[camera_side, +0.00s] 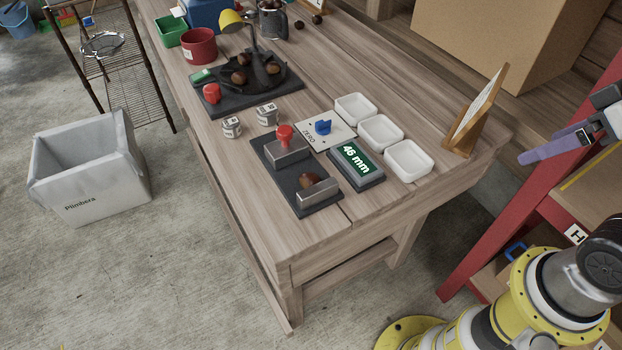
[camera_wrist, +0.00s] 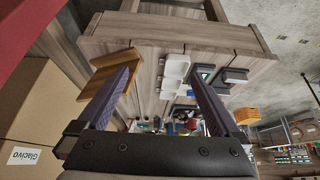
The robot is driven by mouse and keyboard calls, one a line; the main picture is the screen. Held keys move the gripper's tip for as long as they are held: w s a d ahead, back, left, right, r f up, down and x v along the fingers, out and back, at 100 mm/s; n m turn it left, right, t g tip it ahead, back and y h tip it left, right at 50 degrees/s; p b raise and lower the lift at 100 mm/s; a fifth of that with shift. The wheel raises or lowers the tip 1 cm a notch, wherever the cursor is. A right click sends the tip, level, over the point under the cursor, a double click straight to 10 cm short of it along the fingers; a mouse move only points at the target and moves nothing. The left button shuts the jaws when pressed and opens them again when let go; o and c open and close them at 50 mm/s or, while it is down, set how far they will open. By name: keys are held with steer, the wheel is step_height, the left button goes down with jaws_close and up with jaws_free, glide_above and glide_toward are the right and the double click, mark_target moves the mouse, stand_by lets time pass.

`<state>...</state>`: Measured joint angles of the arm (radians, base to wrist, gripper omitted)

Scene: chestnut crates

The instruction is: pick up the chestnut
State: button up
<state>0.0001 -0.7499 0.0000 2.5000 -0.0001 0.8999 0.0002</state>
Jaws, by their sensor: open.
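A brown chestnut (camera_side: 310,181) sits on a dark gauge plate (camera_side: 284,183), between two grey metal blocks, near the front of the wooden bench. It touches or nearly touches the front block; I cannot tell which. Several more chestnuts (camera_side: 239,77) lie in a black pan further back. In the wrist view, my gripper (camera_wrist: 159,74) has its two purple fingers spread wide with nothing between them. A purple finger (camera_side: 548,150) also shows at the right edge of the side view, well right of the bench and apart from the chestnut. I cannot make out the chestnut clearly in the wrist view.
A display (camera_side: 356,166) reading 46 mm, several white trays (camera_side: 408,160) and a wooden stand (camera_side: 474,112) are right of the plate. Metal tins (camera_side: 232,127) stand behind it. A red frame (camera_side: 520,215) rises right of the bench. A cardboard box (camera_side: 520,45) stands at the back.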

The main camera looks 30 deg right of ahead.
steer(key=shift+c, duration=0.3)
steer(key=shift+c, duration=1)
